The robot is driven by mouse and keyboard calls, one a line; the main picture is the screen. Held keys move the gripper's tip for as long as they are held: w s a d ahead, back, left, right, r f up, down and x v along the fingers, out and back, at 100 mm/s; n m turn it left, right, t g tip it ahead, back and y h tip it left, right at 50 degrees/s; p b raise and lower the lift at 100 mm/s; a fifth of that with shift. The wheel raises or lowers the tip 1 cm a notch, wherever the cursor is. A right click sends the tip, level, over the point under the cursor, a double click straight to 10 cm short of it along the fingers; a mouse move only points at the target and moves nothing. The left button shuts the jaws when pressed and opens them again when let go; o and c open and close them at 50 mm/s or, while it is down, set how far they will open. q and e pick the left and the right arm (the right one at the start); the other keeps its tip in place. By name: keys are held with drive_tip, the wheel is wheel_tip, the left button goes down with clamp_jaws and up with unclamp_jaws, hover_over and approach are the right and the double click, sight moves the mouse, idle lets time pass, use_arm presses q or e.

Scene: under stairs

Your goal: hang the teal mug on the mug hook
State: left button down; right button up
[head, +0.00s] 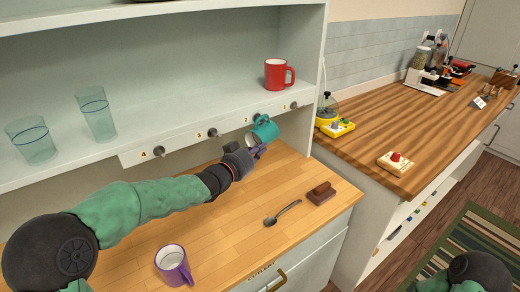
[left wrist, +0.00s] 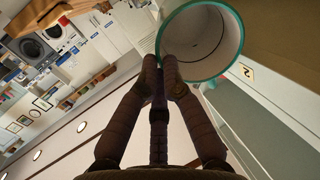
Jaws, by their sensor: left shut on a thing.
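The teal mug (head: 265,131) is held up tilted just below the hook rail, in front of hook 2 (head: 257,116). Its handle side looks close to that hook; I cannot tell if the handle is around it. My left gripper (head: 257,152) is shut on the mug's lower left side in the head view. In the left wrist view the mug (left wrist: 232,42) shows its open mouth and white inside, with the closed fingers (left wrist: 168,68) at its rim. Hooks 3 (head: 213,132), 4 (head: 158,152) and 1 (head: 294,105) are empty. My right gripper is out of view.
A red mug (head: 276,75) and two glasses (head: 97,115) stand on the shelf above the rail. A purple mug (head: 172,264), a spoon (head: 282,213) and a brown block (head: 321,193) are on the wooden counter (head: 215,240). The counter below the held mug is clear.

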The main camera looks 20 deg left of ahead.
use_arm(q)
drive_tip(key=shift+r, duration=0.1)
idle(0.3)
drive_tip(key=c, duration=0.7)
unclamp_jaws()
drive_tip(key=shift+c, duration=0.2)
